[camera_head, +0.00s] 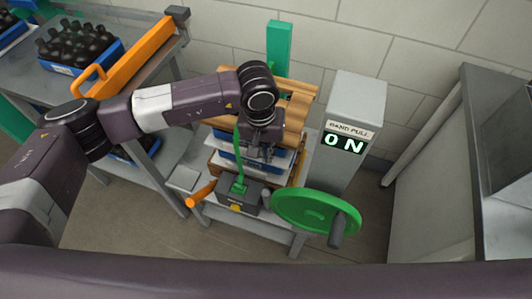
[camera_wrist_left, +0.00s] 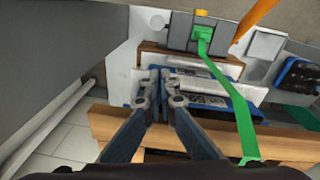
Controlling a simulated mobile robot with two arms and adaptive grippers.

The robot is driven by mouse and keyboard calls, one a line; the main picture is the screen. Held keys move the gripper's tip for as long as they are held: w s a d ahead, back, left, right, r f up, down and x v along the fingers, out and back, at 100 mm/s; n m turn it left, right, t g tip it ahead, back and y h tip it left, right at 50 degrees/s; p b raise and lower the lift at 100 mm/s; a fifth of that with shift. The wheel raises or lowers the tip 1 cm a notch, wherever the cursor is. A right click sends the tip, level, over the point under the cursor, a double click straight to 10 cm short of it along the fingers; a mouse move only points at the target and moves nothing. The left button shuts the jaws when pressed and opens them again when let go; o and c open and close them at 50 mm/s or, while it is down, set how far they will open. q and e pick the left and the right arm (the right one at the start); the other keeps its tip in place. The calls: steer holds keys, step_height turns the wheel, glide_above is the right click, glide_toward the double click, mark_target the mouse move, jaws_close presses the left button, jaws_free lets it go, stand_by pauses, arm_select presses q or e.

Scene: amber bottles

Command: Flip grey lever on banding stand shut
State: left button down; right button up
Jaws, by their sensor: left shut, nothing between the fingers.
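The banding stand (camera_head: 287,228) carries a dark grey head (camera_head: 240,197) with a green strap (camera_head: 238,150) clamped in it. The head (camera_wrist_left: 187,33) and strap (camera_wrist_left: 230,85) also show in the wrist view. I cannot single out a grey lever; a light grey flat piece (camera_head: 184,178) lies left of the head, and an orange handle (camera_head: 200,194) sticks out there. My left gripper (camera_head: 262,154) points down over the stack on the stand. In the wrist view its fingers (camera_wrist_left: 160,85) are shut and empty, apart from the head. My right gripper is out of view.
The stack has blue crates (camera_head: 232,160) and wooden boards (camera_head: 296,104). A grey column (camera_head: 350,105) reads "BAND PULL ON", with a green handwheel (camera_head: 300,211) before it. At left, a shelf holds a blue crate of dark bottles (camera_head: 80,47) beside an orange bar (camera_head: 138,56).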

mark_target(267, 199)
arm_select(q)
steer(key=s+f+p, duration=0.3)
steer(key=f, duration=0.4)
steer(key=shift+s+f+p, duration=0.25)
steer(key=shift+f+p, duration=0.05)
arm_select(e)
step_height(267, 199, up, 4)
